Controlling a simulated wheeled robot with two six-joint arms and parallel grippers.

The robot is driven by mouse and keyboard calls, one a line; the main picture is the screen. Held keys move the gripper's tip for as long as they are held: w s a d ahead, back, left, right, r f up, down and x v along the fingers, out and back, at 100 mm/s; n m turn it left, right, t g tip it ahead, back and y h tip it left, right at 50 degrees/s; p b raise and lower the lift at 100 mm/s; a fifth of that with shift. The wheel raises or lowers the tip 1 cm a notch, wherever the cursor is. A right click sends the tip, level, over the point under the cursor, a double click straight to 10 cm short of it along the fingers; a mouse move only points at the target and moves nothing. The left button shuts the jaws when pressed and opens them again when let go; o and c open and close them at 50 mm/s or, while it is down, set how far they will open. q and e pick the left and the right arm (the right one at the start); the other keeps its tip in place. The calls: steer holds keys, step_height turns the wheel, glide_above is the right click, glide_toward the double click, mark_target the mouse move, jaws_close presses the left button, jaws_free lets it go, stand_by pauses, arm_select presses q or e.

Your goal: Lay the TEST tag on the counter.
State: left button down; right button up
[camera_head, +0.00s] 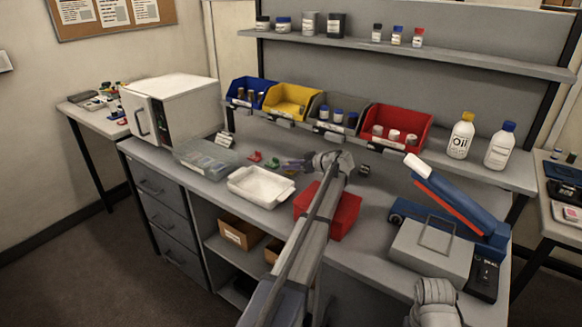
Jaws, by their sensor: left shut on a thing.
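My left arm reaches up from the bottom middle over the counter (205,185). Its gripper (293,164) points left, low over the counter behind the white tray (262,196). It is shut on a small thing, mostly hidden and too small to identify. I cannot read the word TEST on any tag. A small white card (223,138) with dark lettering stands by the white box-shaped machine. A red clip-like piece (255,156) and a green one (272,162) lie left of the gripper. My right arm shows only in part at the bottom right; its gripper is out of view.
A clear-lidded box (205,160) lies left of the tray. A red bin (345,215) stands beside my left forearm. Coloured bins, including a yellow one (290,98), line the back. A blue and grey machine (435,250) fills the right. Little bare counter shows near the gripper.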

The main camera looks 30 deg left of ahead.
arm_select(q)
steer(key=shift+s+d+f+b, duration=0.2)
steer(key=shift+s+f+b, duration=0.1)
steer(key=shift+s+b, duration=0.15)
steer(key=c, duration=0.9)
jaws_free()
steer(key=o, duration=0.3)
steer(key=shift+s+d+f, duration=0.1)
steer(key=shift+s, duration=0.05)
steer(key=shift+r+p, duration=0.45)
steer(key=shift+p, duration=0.05)
steer(key=shift+w+d+r+p, duration=0.1)
steer(key=shift+w+d+p, duration=0.15)
steer(key=shift+p, duration=0.1)
steer(key=p+v, duration=0.2)
steer(key=v, duration=0.2)
steer(key=p+v, duration=0.2)
steer(key=v, duration=0.3)
steer(key=shift+w+d+r, duration=0.2)
steer(key=shift+r, duration=0.1)
steer(key=shift+d+r, duration=0.2)
steer(key=shift+d, duration=0.45)
